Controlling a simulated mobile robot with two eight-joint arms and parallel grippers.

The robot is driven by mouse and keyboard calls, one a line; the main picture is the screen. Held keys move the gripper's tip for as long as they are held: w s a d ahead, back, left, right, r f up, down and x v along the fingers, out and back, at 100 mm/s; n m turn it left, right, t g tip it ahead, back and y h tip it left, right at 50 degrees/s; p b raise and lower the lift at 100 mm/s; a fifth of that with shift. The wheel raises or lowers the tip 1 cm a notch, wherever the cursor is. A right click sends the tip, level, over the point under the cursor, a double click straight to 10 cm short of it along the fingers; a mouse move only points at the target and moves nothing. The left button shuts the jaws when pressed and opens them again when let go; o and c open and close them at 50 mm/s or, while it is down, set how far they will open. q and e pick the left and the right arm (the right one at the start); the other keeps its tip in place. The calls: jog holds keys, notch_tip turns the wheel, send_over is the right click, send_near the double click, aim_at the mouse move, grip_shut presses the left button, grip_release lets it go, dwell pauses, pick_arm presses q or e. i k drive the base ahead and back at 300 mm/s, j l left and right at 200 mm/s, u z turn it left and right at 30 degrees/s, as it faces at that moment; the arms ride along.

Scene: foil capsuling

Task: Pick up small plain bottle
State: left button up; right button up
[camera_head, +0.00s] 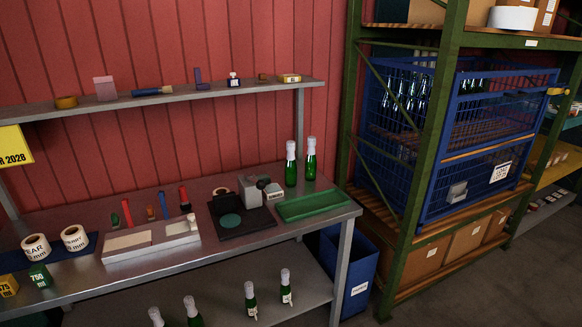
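Two green bottles with white tops stand upright at the back right of the metal bench, a left one (291,170) and a slightly taller-looking right one (311,163). On the shelf below, two bottles (251,304) (286,292) stand with small white marks on them. Two more bottles (193,317) (157,318) stand at the bottom edge, partly cut off, so their lower parts are hidden. I cannot tell which one is the small plain bottle. Neither of my grippers is in view.
The metal bench (100,281) holds a green tray (309,204), a black-based device (243,222), a white tool tray (151,244) and label rolls (75,238). A blue bin (358,279) stands right of it. A green rack (431,150) holds a blue cage (448,205).

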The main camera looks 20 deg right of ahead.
aim_at(290, 167)
jog(key=i+l+u, duration=0.1)
jog(key=l, duration=0.35)
jog(key=i+l, duration=0.2)
jog(key=l, duration=0.25)
jog(key=i+l+u, duration=0.15)
jog(key=l, duration=0.3)
jog(key=i+l+u, duration=0.1)
jog(key=l, duration=0.8)
jog(key=i+u, duration=0.05)
jog(key=i, duration=0.05)
